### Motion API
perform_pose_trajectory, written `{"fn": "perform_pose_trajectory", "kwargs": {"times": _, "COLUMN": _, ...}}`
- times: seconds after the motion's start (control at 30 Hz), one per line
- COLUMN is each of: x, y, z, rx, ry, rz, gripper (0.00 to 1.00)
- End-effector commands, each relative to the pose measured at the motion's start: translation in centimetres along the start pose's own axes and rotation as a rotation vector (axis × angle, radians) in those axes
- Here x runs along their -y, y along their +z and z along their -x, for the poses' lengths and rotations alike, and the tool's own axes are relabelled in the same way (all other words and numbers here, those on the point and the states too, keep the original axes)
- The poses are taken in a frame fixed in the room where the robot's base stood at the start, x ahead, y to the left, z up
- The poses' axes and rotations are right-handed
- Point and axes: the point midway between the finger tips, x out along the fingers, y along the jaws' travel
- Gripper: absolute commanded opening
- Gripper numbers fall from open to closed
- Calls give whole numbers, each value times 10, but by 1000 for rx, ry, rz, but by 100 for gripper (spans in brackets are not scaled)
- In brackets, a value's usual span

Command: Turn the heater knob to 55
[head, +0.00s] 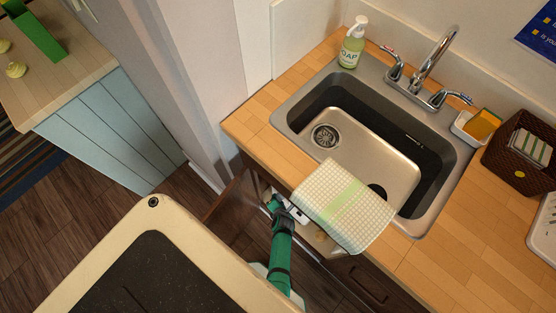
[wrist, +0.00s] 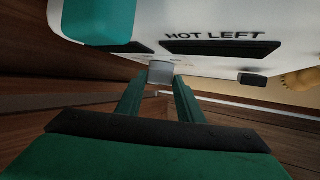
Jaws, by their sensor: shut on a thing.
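The heater (wrist: 220,22) is a white body at the top of the wrist view, with the words "HOT LEFT" and dark panels. A small grey knob (wrist: 161,71) sticks out below it. My gripper (wrist: 160,84) has its green fingers on either side of this knob and is shut on it. No dial numbers or pointer can be read, so the setting cannot be told. In the head view my gripper (head: 276,203) is in the opening under the sink counter, and the knob is too small to make out.
A brown cabinet door (head: 226,204) stands open left of my arm. A checked towel (head: 345,205) hangs over the counter edge (head: 262,122), just above and right of my gripper. The steel sink (head: 365,150) and soap bottle (head: 352,45) are above. Wooden floor (head: 150,205) shows at left.

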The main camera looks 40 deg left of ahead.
Motion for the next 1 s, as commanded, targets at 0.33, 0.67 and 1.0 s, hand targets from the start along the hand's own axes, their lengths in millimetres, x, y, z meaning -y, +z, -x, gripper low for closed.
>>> {"fn": "perform_pose_trajectory", "kwargs": {"times": 0.33, "x": 1, "y": -3, "z": 0, "rx": -7, "ry": 16, "rz": -6, "gripper": 11}}
{"fn": "perform_pose_trajectory", "kwargs": {"times": 0.67, "x": 1, "y": -3, "z": 0, "rx": -7, "ry": 16, "rz": -6, "gripper": 41}}
{"fn": "perform_pose_trajectory", "kwargs": {"times": 1.0, "x": 1, "y": -1, "z": 0, "rx": -2, "ry": 16, "rz": -8, "gripper": 53}}
